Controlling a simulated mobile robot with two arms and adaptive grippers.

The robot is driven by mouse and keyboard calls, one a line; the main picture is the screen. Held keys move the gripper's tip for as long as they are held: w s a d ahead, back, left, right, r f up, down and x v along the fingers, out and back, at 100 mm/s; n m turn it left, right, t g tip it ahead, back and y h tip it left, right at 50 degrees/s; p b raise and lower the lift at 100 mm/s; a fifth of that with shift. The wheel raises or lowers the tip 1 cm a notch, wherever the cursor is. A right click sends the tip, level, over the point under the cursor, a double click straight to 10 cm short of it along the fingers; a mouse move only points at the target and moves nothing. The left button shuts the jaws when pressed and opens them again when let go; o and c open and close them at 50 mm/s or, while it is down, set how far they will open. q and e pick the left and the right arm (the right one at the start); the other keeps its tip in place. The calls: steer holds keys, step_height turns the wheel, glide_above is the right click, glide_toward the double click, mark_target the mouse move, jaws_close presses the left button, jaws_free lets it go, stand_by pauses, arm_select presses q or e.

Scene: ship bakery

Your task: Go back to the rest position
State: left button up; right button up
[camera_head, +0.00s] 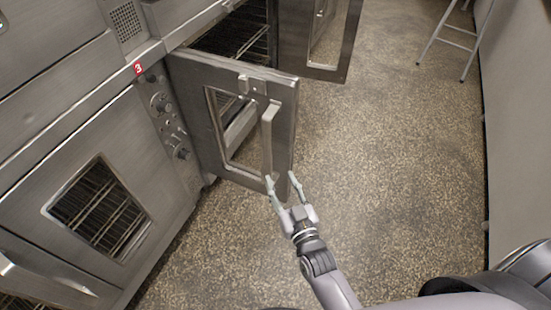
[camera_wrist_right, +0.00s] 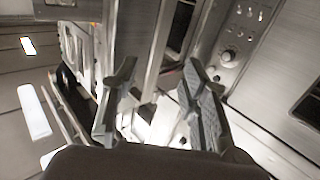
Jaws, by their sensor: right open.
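My right gripper (camera_head: 283,186) is open in the head view, at the lower end of the vertical handle (camera_head: 267,142) on an oven door that stands open. In the wrist view the two fingers of the right gripper (camera_wrist_right: 158,100) are spread apart, with nothing seen held between them. I cannot tell whether a finger touches the handle. The open oven door (camera_head: 215,130) has a window and also shows in the wrist view (camera_wrist_right: 150,35). My left gripper is in neither view.
Steel ovens (camera_head: 60,150) with a control panel (camera_head: 165,120) fill the left. A second open door (camera_head: 325,40) stands behind. A stepladder (camera_head: 448,38) is at the upper right, near the right wall (camera_head: 520,130). The speckled floor (camera_head: 400,160) between is clear.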

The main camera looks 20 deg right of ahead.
steer(key=s+f+n+g+p, duration=0.1)
steer(key=s+f+g+p, duration=0.3)
steer(key=s+f, duration=0.45)
steer(key=s+f+g+p, duration=0.4)
steer(key=s+f+g, duration=0.1)
steer(key=f, duration=0.7)
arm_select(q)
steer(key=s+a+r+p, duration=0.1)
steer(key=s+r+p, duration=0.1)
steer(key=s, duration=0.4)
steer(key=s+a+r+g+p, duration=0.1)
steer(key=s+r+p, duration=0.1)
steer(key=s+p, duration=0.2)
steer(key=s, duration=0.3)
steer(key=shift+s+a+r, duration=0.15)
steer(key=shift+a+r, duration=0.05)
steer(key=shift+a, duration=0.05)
arm_select(e)
steer(key=s+d+f+g, duration=0.2)
steer(key=s+d+f, duration=0.1)
steer(key=s, duration=0.5)
steer(key=s+d+f+g+h, duration=0.1)
steer(key=s+d+f+g, duration=0.2)
steer(key=s, duration=0.6)
steer(key=s+d+f+g, duration=0.3)
steer(key=s+d, duration=0.1)
steer(key=s, duration=0.4)
steer(key=shift+s+f+n+h, duration=0.2)
steer(key=shift+s+n+h, duration=0.1)
steer(key=shift+s, duration=0.1)
